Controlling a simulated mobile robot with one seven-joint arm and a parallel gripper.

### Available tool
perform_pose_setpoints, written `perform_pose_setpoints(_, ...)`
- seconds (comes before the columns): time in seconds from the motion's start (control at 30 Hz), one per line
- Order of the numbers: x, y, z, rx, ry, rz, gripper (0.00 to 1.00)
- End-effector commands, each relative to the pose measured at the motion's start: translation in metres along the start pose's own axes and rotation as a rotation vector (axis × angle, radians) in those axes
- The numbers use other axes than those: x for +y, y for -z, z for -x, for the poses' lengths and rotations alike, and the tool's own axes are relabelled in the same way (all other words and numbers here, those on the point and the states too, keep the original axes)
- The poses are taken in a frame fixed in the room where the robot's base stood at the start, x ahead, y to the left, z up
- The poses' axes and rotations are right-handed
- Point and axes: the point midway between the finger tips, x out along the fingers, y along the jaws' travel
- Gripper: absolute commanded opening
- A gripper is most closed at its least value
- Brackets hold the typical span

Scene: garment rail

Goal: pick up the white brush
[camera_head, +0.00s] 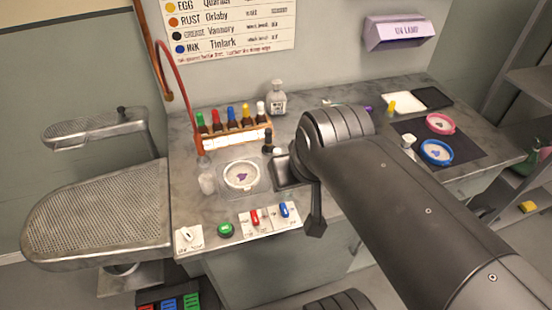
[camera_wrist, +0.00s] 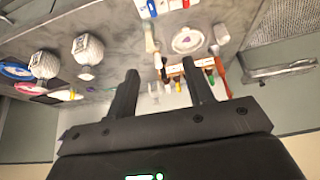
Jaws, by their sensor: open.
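I cannot pick out the white brush with certainty. In the wrist view, a slim pale item (camera_wrist: 150,38) beside the white ring may be it; its shape is too small to read. In the head view, my arm covers the middle of the counter, so that spot is partly hidden. My gripper (camera_wrist: 161,68) is open and empty in the wrist view, with its two dark fingers well apart. It is above the counter, and no object is clearly between the fingers.
A rack (camera_head: 236,138) of colour-capped bottles stands on the counter's left. The white ring (camera_head: 241,175) is in front of it, near the switches (camera_head: 270,216). Two white textured items (camera_wrist: 87,48) stand near the blue ring (camera_head: 436,152). A grey bottle (camera_head: 277,100) stands behind.

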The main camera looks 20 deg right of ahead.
Motion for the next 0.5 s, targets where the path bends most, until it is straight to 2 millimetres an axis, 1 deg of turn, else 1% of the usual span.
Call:
perform_pose_setpoints(0.17,0.0,0.003,-0.001,-0.006,0.0,0.002,0.48)
perform_pose_setpoints(0.27,0.001,0.013,-0.004,-0.029,-0.001,0.012,0.48)
perform_pose_setpoints(0.37,0.002,0.03,-0.01,-0.068,-0.002,0.028,0.48)
perform_pose_setpoints(0.5,0.005,0.059,-0.025,-0.133,-0.002,0.059,0.48)
